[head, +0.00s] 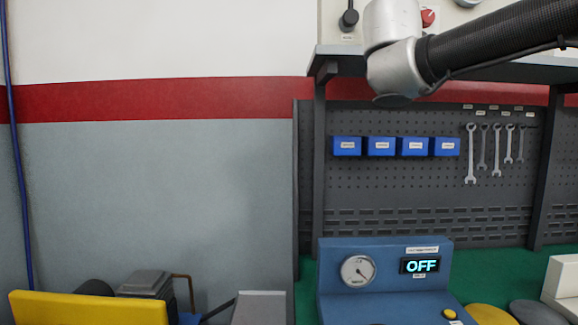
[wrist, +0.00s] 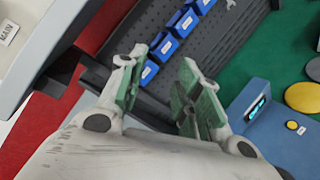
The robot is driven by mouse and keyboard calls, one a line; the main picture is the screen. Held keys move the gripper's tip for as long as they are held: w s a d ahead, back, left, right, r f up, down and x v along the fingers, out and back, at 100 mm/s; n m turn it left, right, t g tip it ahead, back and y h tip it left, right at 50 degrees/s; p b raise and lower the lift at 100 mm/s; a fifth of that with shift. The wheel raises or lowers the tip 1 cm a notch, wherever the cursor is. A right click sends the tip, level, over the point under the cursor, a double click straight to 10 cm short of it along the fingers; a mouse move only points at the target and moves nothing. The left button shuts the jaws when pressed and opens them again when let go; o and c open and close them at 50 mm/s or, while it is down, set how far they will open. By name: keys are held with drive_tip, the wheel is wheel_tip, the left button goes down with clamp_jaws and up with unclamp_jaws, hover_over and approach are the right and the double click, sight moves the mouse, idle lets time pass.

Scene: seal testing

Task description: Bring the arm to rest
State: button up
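My gripper (wrist: 158,85) shows in the wrist view with its two green-padded fingers apart and nothing between them. It is open and hangs in the air in front of the pegboard. In the head view my arm crosses the upper right, and the gripper itself is out of that picture. The blue test unit (head: 385,280) stands on the green bench with a round gauge and a display reading OFF. It also shows in the wrist view (wrist: 272,125) at the right, apart from my gripper.
A shelf edge (head: 440,66) runs close behind my arm. Several blue bins (head: 380,146) and wrenches (head: 470,153) hang on the pegboard (head: 400,205). A yellow panel (head: 90,309) and a grey box (head: 146,283) stand at lower left.

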drive_tip(key=s+d+f+m+g, duration=0.2)
drive_tip(key=s+d+f+m, duration=0.1)
drive_tip(key=f, duration=0.3)
drive_tip(key=s+d+f+m+g, duration=0.2)
drive_tip(key=d+f+m+g, duration=0.15)
drive_tip(key=f, duration=0.35)
drive_tip(key=s+d+f+m+g+y, duration=0.2)
drive_tip(key=s+f+m, duration=0.4)
drive_tip(key=s+f, duration=0.3)
drive_tip(key=s+d+f+m+g+y, duration=0.2)
drive_tip(key=s+d+f+m+y, duration=0.1)
drive_tip(key=s+f+m, duration=0.4)
drive_tip(key=shift+s+d+f+y, duration=0.3)
drive_tip(key=shift+s+d+f, duration=0.4)
drive_tip(key=shift+s+f, duration=1.4)
